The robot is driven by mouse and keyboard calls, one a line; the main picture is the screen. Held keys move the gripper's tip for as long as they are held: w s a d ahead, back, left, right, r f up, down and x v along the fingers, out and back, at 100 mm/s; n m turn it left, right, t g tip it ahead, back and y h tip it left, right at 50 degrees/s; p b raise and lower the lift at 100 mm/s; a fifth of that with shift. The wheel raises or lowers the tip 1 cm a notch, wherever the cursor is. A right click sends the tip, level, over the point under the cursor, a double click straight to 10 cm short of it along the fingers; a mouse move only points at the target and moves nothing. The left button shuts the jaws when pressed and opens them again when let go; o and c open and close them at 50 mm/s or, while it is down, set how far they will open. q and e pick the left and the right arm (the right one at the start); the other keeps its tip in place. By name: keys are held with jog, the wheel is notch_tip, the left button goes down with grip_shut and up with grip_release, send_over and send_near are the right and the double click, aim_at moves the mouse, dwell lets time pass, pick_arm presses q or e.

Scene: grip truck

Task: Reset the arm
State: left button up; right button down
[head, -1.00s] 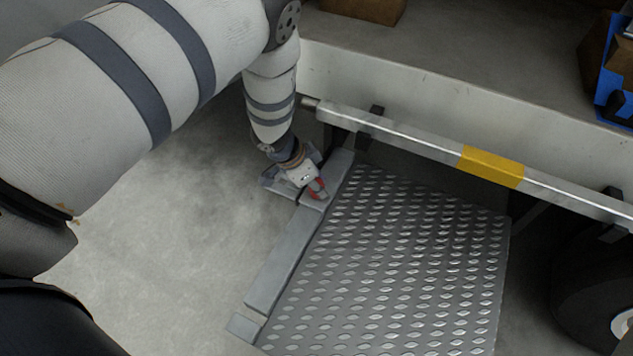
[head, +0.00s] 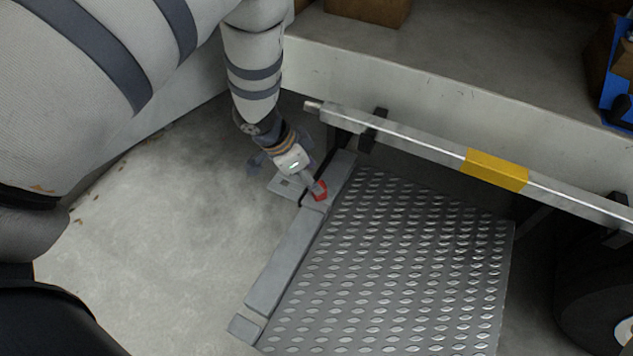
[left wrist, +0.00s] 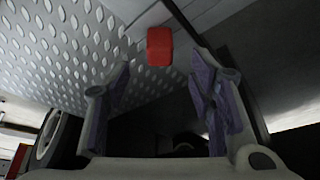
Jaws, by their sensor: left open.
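My left gripper (head: 288,160) comes down from the upper left, at the left side of the lift platform (head: 390,260). A red-tipped part (head: 320,190) sits on the platform's grey side rail (head: 290,255), just below and right of the gripper. In the left wrist view the open gripper (left wrist: 160,82) has nothing between its fingers, and the red part (left wrist: 160,46) lies beyond the fingertips, apart from them. The fingertips are hard to make out in the head view. My right gripper is not in view.
A metal bar (head: 425,145) with a yellow band (head: 495,170) runs behind the platform, below the truck bed (head: 470,60). Cardboard boxes (head: 370,10) stand on the bed. A wheel (head: 597,290) is at the right. Open concrete floor (head: 160,250) lies left of the platform.

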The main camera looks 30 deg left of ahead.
pick_arm(q)
jog(key=s+d+n+p, duration=0.1)
jog(key=s, duration=0.5)
jog(key=s+d+f+n+g+p, duration=0.1)
jog(key=s+n, duration=0.1)
jog(key=s, duration=0.3)
jog(key=s+d+f+n+g+p, duration=0.1)
jog(key=s, duration=0.5)
jog(key=shift+s+d+f, duration=0.1)
jog(key=shift+s, duration=0.25)
jog(key=s+r+n+g+y+p, duration=0.1)
jog(key=s+n+g, duration=0.1)
jog(key=s, duration=0.9)
jog(key=s+a+r+n+g+y+p, duration=0.1)
jog(key=s+r+g, duration=0.1)
jog(key=s, duration=0.9)
jog(key=shift+r+n+y, duration=0.15)
jog(key=shift+n+y, duration=0.25)
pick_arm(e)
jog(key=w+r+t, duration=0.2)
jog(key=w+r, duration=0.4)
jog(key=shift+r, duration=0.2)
pick_arm(q)
jog(key=shift+w, duration=0.1)
